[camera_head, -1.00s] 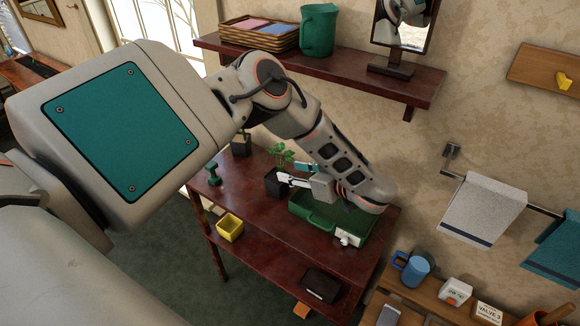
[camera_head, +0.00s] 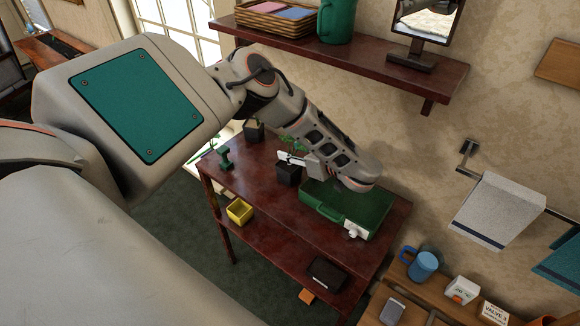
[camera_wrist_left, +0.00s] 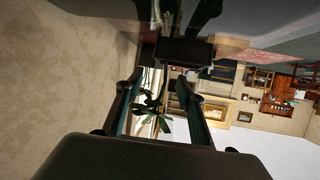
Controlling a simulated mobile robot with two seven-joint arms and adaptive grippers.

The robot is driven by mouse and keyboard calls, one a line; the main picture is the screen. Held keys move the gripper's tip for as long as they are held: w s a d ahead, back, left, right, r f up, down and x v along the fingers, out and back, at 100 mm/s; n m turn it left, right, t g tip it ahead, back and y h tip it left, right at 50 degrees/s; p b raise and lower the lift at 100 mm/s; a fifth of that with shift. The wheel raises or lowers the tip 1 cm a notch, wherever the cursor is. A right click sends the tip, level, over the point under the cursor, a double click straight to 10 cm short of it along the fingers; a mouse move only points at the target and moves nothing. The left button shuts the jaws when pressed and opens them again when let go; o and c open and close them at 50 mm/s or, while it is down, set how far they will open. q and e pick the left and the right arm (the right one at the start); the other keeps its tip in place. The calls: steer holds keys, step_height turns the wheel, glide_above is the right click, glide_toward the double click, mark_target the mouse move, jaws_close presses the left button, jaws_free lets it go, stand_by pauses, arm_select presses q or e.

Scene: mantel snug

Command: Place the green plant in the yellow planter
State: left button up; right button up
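A green leafy plant (camera_head: 293,143) stands in a black pot (camera_head: 289,175) on the upper top of the red-brown table. The yellow planter (camera_head: 240,211) is on the table's lower shelf and looks empty. My left gripper (camera_head: 290,159) is at the plant, just above the pot. In the left wrist view its two fingers stand apart, with green leaves (camera_wrist_left: 160,112) showing between them and a dark block-like shape (camera_wrist_left: 185,50) beyond the tips. I cannot tell whether a finger touches the plant. My right gripper is not in view.
A green case (camera_head: 360,207) lies right of the pot. A green dumbbell-shaped object (camera_head: 225,158) and another dark pot (camera_head: 254,131) stand to the left. A dark box (camera_head: 327,273) is on the lower shelf. A wall shelf (camera_head: 330,58) hangs above the arm.

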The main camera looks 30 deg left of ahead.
arm_select(q)
steer(key=shift+c, duration=0.5)
jaws_close()
steer(key=shift+r, duration=0.15)
